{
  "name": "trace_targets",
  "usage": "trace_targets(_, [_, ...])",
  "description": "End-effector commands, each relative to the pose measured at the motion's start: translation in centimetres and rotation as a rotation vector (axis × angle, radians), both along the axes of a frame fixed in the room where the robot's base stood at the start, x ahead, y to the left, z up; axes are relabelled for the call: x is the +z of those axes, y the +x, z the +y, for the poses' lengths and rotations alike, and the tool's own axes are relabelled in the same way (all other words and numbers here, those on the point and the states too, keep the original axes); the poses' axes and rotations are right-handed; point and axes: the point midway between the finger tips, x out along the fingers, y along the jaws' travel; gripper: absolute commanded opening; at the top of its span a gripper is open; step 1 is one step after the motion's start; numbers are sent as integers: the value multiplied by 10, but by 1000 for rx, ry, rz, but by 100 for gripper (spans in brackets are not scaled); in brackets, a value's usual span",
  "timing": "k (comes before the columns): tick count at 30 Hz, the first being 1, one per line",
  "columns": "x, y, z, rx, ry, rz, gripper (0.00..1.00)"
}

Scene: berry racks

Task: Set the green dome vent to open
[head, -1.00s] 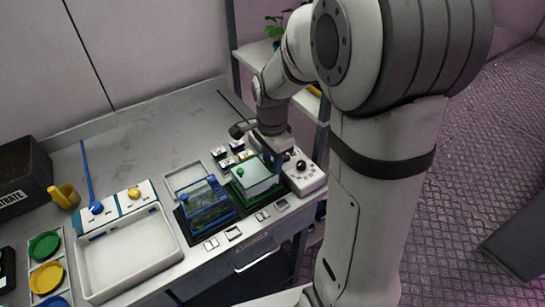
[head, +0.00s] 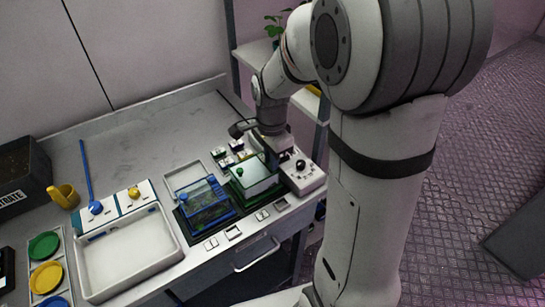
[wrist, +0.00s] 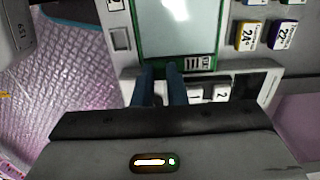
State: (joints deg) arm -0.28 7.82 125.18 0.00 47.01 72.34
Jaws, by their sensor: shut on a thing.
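The green dome (head: 254,177), a pale clear-topped box with a green frame and a green knob (head: 240,171), sits on the bench between the blue dome and a white control box. In the wrist view its green frame (wrist: 139,40) fills the top middle, with a small slatted patch (wrist: 197,62) at its lower corner. My gripper (head: 272,160) is at the dome's right edge. Its two blue fingers (wrist: 162,72) are close together at the frame's lower edge, shut on a small part there, taken as the vent. That part is hidden between the fingers.
The blue dome (head: 208,203) stands close on the left. The white control box (head: 303,174) with a black knob is close on the right. Small labelled blocks (wrist: 247,35) lie behind. A white tray (head: 79,267) is farther left. The bench's back is clear.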

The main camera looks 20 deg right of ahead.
Motion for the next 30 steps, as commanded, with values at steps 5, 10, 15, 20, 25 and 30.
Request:
trace_targets(5, [0,14,5,2,0,1,0])
trace_targets(10, [0,34,11,1,0,0,0])
trace_targets(15, [0,37,12,0,0,-1,0])
trace_targets(20, [0,36,12,1,0,0,13])
trace_targets(25, [0,36,12,1,0,0,27])
trace_targets(30, [0,36,12,1,0,0,35])
